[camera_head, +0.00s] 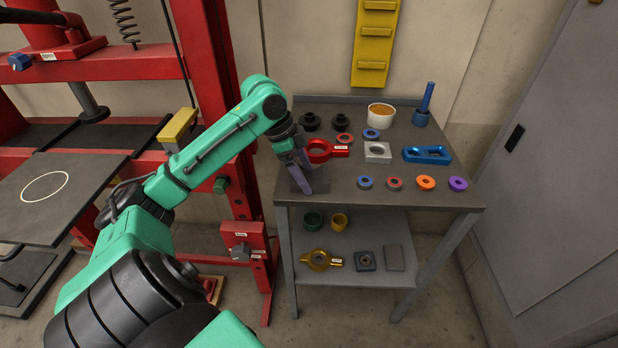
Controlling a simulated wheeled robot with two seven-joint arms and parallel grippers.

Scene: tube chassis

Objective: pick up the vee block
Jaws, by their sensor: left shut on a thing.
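My left gripper (302,182) comes in from the left over the front left corner of the workbench top (335,197). Its fingers point down and are shut on a small dark grey block, the vee block (295,184). The fingers cover much of the block, and its groove cannot be made out. The block is at the bench top's surface or just above it; I cannot tell which. My right gripper is not in view.
Behind the gripper lie a red ring-ended part (319,151) and black knobs (311,121). A grey square block (377,152), a blue link (427,154) and several coloured rings are to the right. A red press frame (215,90) stands close on the left.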

